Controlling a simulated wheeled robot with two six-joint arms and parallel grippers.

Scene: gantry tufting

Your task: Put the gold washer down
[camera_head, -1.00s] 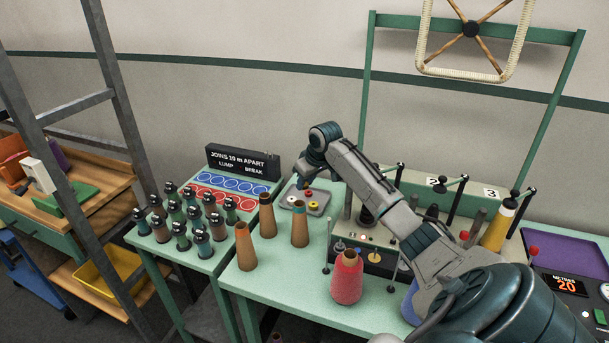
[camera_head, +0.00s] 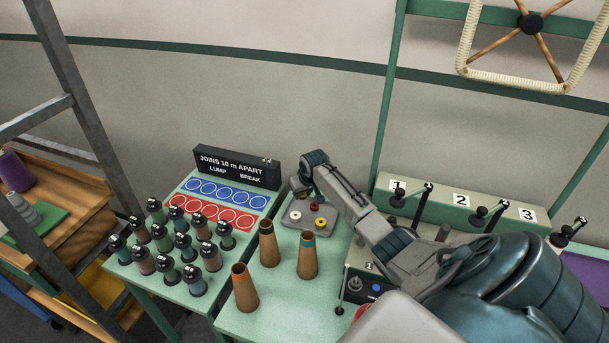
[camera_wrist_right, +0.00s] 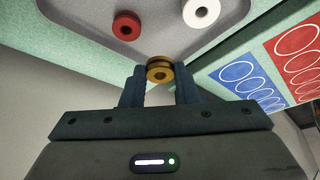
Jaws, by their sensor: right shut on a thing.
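My right gripper (camera_wrist_right: 160,85) is shut on the gold washer (camera_wrist_right: 159,70), which shows between its two dark fingertips in the right wrist view. In the head view this gripper (camera_head: 299,189) is at the back left part of the grey tray (camera_head: 332,211), and the gold washer cannot be made out there. Whether the washer touches the tray cannot be told. A red washer (camera_wrist_right: 126,26) and a white washer (camera_wrist_right: 201,12) lie on the tray. A yellow washer (camera_head: 320,223) lies at its front right in the head view. My left gripper is not in view.
Several brown cones (camera_head: 308,255) stand in front of the tray. A board with blue and red circles (camera_head: 228,188) and several dark-topped bobbins (camera_head: 190,240) are to its left. A black sign (camera_head: 236,167) stands behind. A control box (camera_head: 372,285) is at right.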

